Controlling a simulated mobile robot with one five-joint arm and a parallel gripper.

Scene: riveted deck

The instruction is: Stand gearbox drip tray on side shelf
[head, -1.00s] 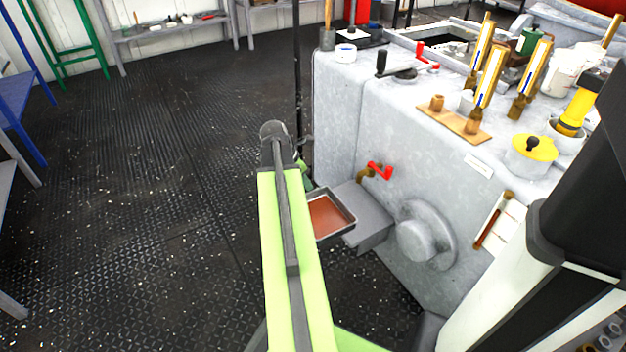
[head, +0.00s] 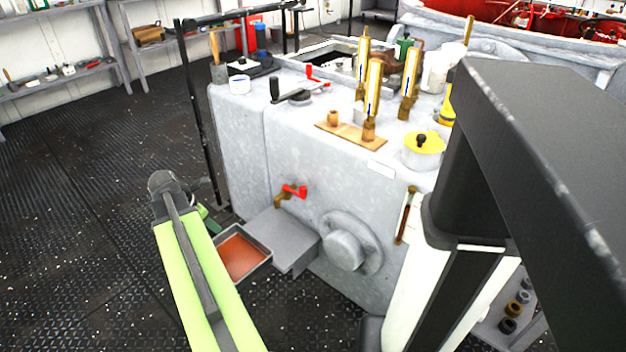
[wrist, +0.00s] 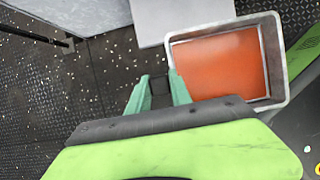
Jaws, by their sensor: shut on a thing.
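The gearbox drip tray (head: 240,255) is a shallow grey metal tray with an orange-brown layer inside. In the wrist view the tray (wrist: 276,60) is at the upper right. My gripper (wrist: 160,85) has green fingers and is shut on the tray at its left edge. In the head view the gripper is mostly hidden behind my arm, with a bit of green showing. The side shelf (head: 282,238) is a flat grey ledge on the gearbox wall, empty on top. The tray is beside its left edge; I cannot tell whether they touch. The wrist view also shows the shelf (wrist: 180,18).
The grey gearbox housing (head: 240,140) stands behind the shelf. A brass tap with red handle (head: 293,191) juts out above the shelf, and a round flange (head: 345,248) is to its right. A dark upright post (head: 200,120) stands left of the housing. Open deck (head: 80,210) lies to the left.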

